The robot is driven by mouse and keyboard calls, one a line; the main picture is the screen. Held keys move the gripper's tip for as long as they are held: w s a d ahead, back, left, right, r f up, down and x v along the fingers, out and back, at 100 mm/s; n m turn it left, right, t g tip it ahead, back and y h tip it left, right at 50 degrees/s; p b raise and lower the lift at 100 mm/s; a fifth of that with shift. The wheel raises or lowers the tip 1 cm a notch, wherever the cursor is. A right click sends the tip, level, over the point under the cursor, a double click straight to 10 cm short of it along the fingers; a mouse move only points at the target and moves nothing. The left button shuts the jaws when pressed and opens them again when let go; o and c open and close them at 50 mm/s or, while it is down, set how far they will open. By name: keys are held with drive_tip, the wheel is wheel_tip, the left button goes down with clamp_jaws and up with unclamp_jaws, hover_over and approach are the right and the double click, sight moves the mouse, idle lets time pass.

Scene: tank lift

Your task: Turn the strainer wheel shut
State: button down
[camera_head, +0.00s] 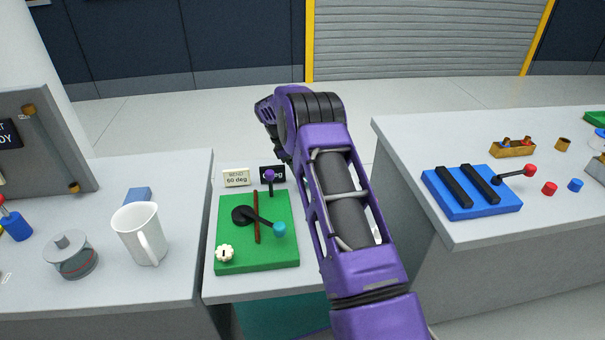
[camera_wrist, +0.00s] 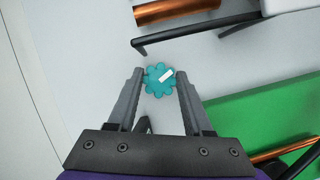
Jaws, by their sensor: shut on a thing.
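A teal scalloped wheel (camera_wrist: 157,83) with a white bar mark on its face shows in the wrist view. The mark slants from lower left to upper right. My gripper (camera_wrist: 160,73) is shut on this wheel, with one finger at its left side and one at its right. In the head view my purple arm reaches up and away, and neither the gripper's fingers nor the teal wheel can be made out there.
A copper pipe (camera_wrist: 172,10) and a dark bar (camera_wrist: 195,34) lie just beyond the wheel. A white mug (camera_head: 138,226) stands farther left.

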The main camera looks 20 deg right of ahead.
drive_tip(key=m+g+y, duration=0.1)
drive_tip(key=m, duration=0.4)
drive_tip(key=shift+f, duration=0.1)
drive_tip(key=shift+g+y, duration=0.3)
idle(0.4)
drive_tip(key=shift+c, duration=1.5)
unclamp_jaws()
drive_tip(key=shift+r, duration=0.2)
